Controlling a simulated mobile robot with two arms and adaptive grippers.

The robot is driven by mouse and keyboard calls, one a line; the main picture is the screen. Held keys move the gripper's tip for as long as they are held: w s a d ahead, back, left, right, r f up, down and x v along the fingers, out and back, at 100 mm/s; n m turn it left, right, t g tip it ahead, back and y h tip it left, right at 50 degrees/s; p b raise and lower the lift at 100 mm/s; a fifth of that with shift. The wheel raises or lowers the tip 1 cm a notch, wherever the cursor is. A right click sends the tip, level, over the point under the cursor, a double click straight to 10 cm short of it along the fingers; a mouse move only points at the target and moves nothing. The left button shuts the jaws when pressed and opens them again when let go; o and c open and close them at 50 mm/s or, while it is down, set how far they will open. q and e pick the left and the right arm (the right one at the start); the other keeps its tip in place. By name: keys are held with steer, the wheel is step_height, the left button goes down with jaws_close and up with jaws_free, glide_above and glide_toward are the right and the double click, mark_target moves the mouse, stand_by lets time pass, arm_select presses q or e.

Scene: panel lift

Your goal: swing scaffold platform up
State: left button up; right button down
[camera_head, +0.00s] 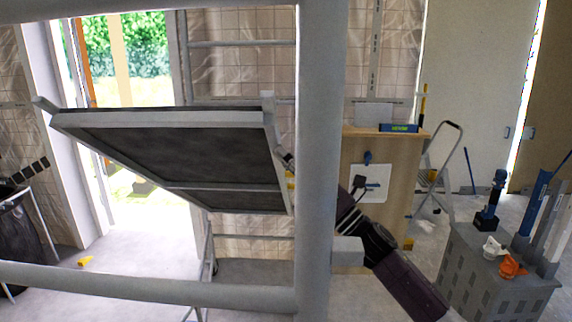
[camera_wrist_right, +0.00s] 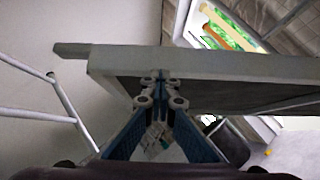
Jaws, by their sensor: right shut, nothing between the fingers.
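The scaffold platform (camera_head: 185,152) has a pale metal frame and a dark panel. It hangs tilted in the left and middle of the head view, with its dark underside facing me. In the right wrist view its pale frame (camera_wrist_right: 200,64) crosses the picture. My right gripper (camera_head: 286,159) is at the platform's right edge, partly hidden by a scaffold post. In the wrist view the gripper's blue fingers (camera_wrist_right: 161,82) are closed together, with their tips at the frame's lower edge; I cannot tell whether they touch it. My left gripper is not in view.
A thick scaffold post (camera_head: 316,120) stands close in front, and a horizontal rail (camera_head: 140,284) crosses low on the left. A wooden cabinet (camera_head: 385,155), a stepladder (camera_head: 447,170) and a grey crate (camera_head: 490,275) with tools stand to the right. An open doorway is behind the platform.

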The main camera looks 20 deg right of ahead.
steer(key=w+d+r+m+h+p, duration=0.1)
steer(key=w+d+r+p, duration=0.1)
steer(key=w+r+p, duration=0.4)
steer(key=w+d+r+m+h+p, duration=0.1)
steer(key=w+d+r+m+p, duration=0.1)
steer(key=w+r+p, duration=0.4)
steer(key=shift+w+d+r+h, duration=0.4)
steer(key=shift+w+d+r, duration=0.45)
steer(key=shift+r, duration=1.05)
